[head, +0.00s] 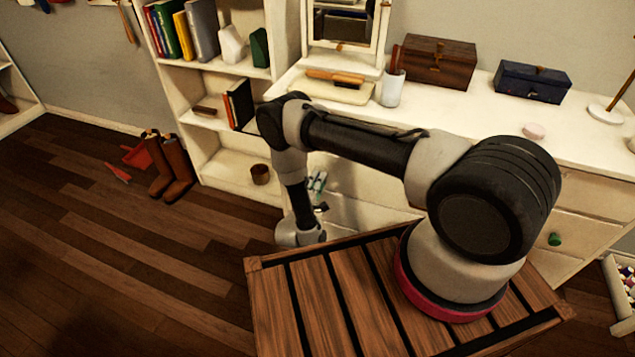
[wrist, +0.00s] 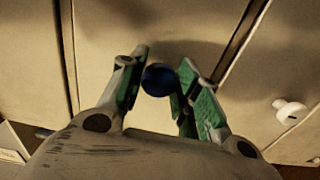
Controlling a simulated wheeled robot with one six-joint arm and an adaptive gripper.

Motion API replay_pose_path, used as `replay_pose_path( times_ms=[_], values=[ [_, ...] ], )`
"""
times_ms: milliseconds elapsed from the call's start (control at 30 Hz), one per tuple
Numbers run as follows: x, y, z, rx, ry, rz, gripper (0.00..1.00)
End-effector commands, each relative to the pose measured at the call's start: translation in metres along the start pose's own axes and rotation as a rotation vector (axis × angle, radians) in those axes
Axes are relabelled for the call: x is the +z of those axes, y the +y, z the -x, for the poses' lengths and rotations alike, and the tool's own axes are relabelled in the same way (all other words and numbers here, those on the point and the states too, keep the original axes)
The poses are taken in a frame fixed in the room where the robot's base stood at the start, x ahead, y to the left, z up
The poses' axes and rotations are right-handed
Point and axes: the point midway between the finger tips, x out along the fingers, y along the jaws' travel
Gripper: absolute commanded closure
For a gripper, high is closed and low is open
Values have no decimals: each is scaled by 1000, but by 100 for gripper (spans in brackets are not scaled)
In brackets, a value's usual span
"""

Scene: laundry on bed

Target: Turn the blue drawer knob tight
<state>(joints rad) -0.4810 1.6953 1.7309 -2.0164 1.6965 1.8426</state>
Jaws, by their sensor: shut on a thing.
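The blue drawer knob (wrist: 159,79) shows in the wrist view on a cream drawer front (wrist: 120,25). My gripper (wrist: 163,88) has its two green-padded fingers on either side of the knob, shut on it. The finger on the right overlaps the knob's edge. In the head view my gripper (head: 318,195) is low at the dresser front, partly hidden by my arm. The blue knob is hidden there.
A white knob (wrist: 290,111) is on the drawer front at right. The dresser (head: 590,200) also has a green knob (head: 554,239). A mirror, a brown box (head: 438,60) and a blue box (head: 532,81) stand on top. Boots (head: 170,165) stand left of the shelf.

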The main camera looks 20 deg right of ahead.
Motion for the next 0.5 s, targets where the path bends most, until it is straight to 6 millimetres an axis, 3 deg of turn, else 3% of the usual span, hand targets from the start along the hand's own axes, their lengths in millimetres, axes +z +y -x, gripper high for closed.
replay_pose_path(
  times_ms=[267,300,400,500],
  values=[
    [1,-1,0,-2,-1,1,92],
    [1,-1,0,-2,-1,1,64],
    [1,-1,0,-2,-1,1,46],
    [1,-1,0,-1,-1,1,46]
  ],
)
